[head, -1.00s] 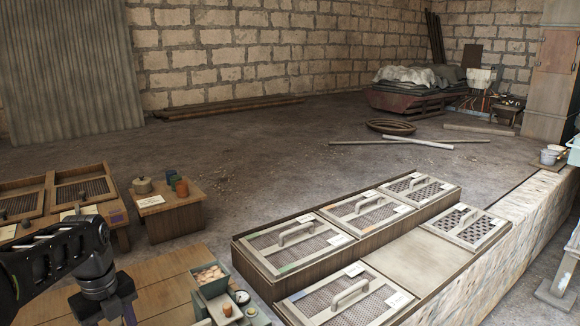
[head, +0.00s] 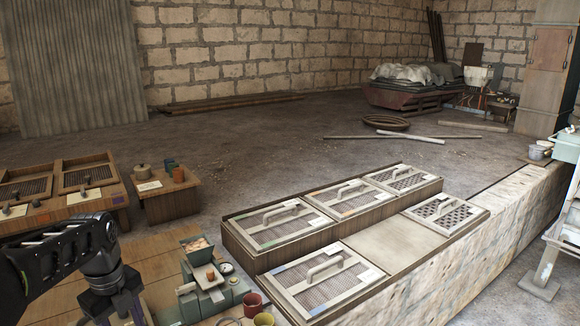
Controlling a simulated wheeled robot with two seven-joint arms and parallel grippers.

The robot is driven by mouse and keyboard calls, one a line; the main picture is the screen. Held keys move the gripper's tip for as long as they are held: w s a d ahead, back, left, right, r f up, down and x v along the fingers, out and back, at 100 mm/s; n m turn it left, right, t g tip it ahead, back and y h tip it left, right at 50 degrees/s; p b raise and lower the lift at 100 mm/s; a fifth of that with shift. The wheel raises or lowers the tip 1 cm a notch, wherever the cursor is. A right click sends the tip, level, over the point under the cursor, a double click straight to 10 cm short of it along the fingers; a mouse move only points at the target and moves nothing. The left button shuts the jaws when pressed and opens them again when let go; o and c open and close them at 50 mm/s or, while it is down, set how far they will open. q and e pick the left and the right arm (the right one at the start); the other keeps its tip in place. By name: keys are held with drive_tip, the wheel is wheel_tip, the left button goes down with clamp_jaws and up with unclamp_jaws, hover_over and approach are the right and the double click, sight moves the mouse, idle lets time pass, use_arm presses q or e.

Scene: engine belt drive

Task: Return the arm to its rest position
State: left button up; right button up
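My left arm (head: 60,255) comes in from the lower left, bent at a black joint, its lower part hanging down. My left gripper (head: 128,312) is at the bottom edge, pointing down over the wooden planks. Its tips are cut off by the frame, so I cannot tell whether it is open or shut, and no held thing shows. It is left of a small green scale-like device (head: 208,290). My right arm and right gripper are not in view.
A long wooden bench with mesh-lidded, handled compartments (head: 300,225) fills the middle right. A low table (head: 165,203) with a pot and cups stands at left, beside mesh-topped boxes (head: 90,180). Red (head: 253,304) and yellow (head: 264,319) cups sit at the bottom.

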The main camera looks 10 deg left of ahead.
use_arm(q)
drive_tip(key=w+d+f+n+t, duration=0.45)
drive_tip(key=w+f+n, duration=0.25)
drive_tip(key=w+n, duration=0.3)
drive_tip(key=d+f+n+h, duration=0.2)
drive_tip(key=d+f+n, duration=0.7)
drive_tip(key=d+f, duration=0.55)
drive_tip(key=s+d+f+n+g, duration=0.1)
drive_tip(key=s+d+f, duration=0.4)
drive_tip(key=s, duration=0.3)
drive_tip(key=s+d+f+n+g+h, duration=0.1)
drive_tip(key=s+d+f+g, duration=0.1)
drive_tip(key=s+d+f, duration=0.3)
drive_tip(key=s+d+f+n+g+h, duration=0.1)
drive_tip(key=s+d+f+n, duration=0.1)
drive_tip(key=s+d+f, duration=0.3)
drive_tip(key=s+d, duration=0.4)
drive_tip(key=s, duration=0.2)
drive_tip(key=shift+s+f, duration=0.15)
drive_tip(key=shift+f, duration=0.2)
